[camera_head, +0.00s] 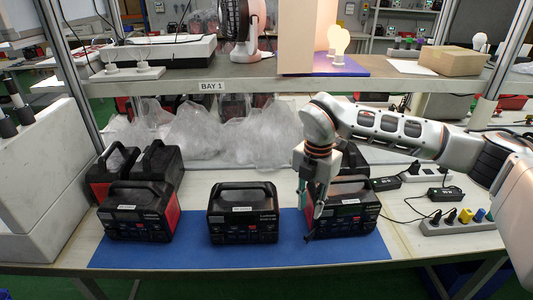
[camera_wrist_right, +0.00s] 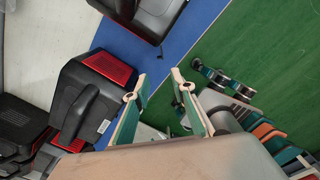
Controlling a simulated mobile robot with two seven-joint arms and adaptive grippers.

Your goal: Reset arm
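My right arm comes in from the right in the head view. Its gripper (camera_head: 313,213) hangs over the blue mat (camera_head: 225,256), in front of the left part of the right power station (camera_head: 356,212). In the right wrist view the gripper's two fingers (camera_wrist_right: 159,76) are apart with nothing between them. A black power station with red side panels (camera_wrist_right: 92,98) lies left of the fingers there. The middle power station (camera_head: 242,213) and left power station (camera_head: 138,211) stand upright on the mat. My left gripper is not in view.
More power stations stand behind the left one (camera_head: 159,160). Plastic bags (camera_head: 200,132) lie below the shelf marked BAY 1 (camera_head: 212,86). Power strips and plugs (camera_head: 458,222) lie to the right. The front strip of the mat is clear.

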